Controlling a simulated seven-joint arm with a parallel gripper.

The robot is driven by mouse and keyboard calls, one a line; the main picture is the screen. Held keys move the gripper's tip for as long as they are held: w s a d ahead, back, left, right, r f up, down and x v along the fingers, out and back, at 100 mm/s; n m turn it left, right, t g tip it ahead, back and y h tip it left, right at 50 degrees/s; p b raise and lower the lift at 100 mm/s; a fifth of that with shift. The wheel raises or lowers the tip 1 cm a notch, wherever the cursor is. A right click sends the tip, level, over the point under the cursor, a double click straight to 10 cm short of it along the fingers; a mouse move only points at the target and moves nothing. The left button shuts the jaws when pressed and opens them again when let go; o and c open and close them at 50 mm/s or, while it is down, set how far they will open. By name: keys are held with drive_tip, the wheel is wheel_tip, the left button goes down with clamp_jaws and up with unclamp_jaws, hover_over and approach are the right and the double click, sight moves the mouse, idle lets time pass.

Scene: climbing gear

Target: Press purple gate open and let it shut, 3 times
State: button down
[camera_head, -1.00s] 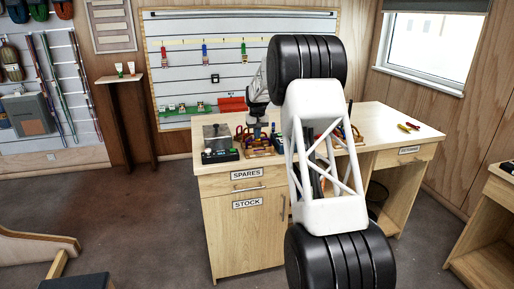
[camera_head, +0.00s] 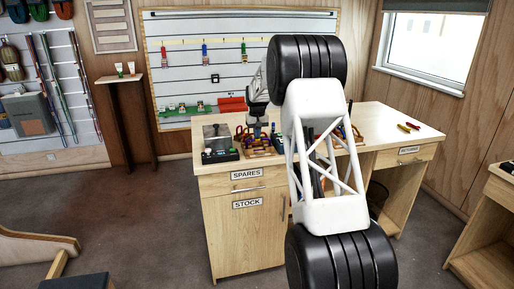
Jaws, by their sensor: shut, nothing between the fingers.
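My gripper (camera_head: 257,132) is small and far off in the head view. It points down over the left part of the workbench (camera_head: 385,124), and it is shut with nothing between its fingers. Just below it is a cluster of small coloured gear on a brown wooden rack (camera_head: 262,152). The purple gate cannot be made out in this cluster at this size. I cannot tell whether the fingertips touch anything there. My own arm hides part of the bench top and the gear behind it.
A dark tray (camera_head: 220,153) with small items sits left of the rack. Coloured tools (camera_head: 408,127) lie on the bench's right side, with clear top around them.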

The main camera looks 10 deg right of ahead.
drive_tip(key=shift+r, duration=2.9)
drive_tip(key=s+a+r, duration=0.2)
drive_tip(key=s+r, duration=0.3)
drive_tip(key=s, duration=0.7)
drive_tip(key=s+a+r+t, duration=0.15)
drive_tip(key=s+r, duration=0.35)
drive_tip(key=s, duration=0.6)
drive_tip(key=s+a+r, duration=0.3)
drive_tip(key=s+r, duration=0.2)
drive_tip(key=s, duration=0.7)
drive_tip(key=s+a+f, duration=0.1)
drive_tip(key=s+f, duration=0.2)
drive_tip(key=s, duration=1)
drive_tip(key=s+a+f, duration=0.1)
drive_tip(key=s+f, duration=0.2)
drive_tip(key=s, duration=1)
drive_tip(key=s+a+f+t, duration=0.1)
drive_tip(key=s+f, duration=0.2)
drive_tip(key=s, duration=1)
drive_tip(key=shift+s+a+f, duration=0.2)
drive_tip(key=shift+f, duration=0.1)
